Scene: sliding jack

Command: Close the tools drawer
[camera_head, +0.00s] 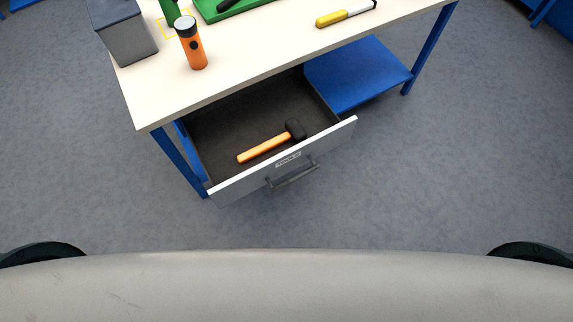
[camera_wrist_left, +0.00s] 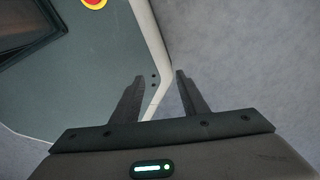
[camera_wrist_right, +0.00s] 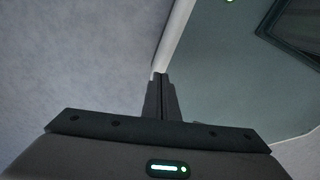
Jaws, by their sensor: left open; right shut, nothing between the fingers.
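My left gripper (camera_wrist_left: 158,76) is open and empty in the left wrist view. My right gripper (camera_wrist_right: 160,76) is shut with nothing between its fingers in the right wrist view. Neither gripper shows in the head view, and neither wrist view shows the drawer.
The workbench top (camera_head: 255,50) holds an orange flashlight (camera_head: 190,43), a grey bin (camera_head: 124,30), a green tray (camera_head: 232,8) and a yellow-white marker (camera_head: 345,13). A blue shelf (camera_head: 357,75) sits right of the drawer. Grey floor (camera_head: 400,190) in front is clear.

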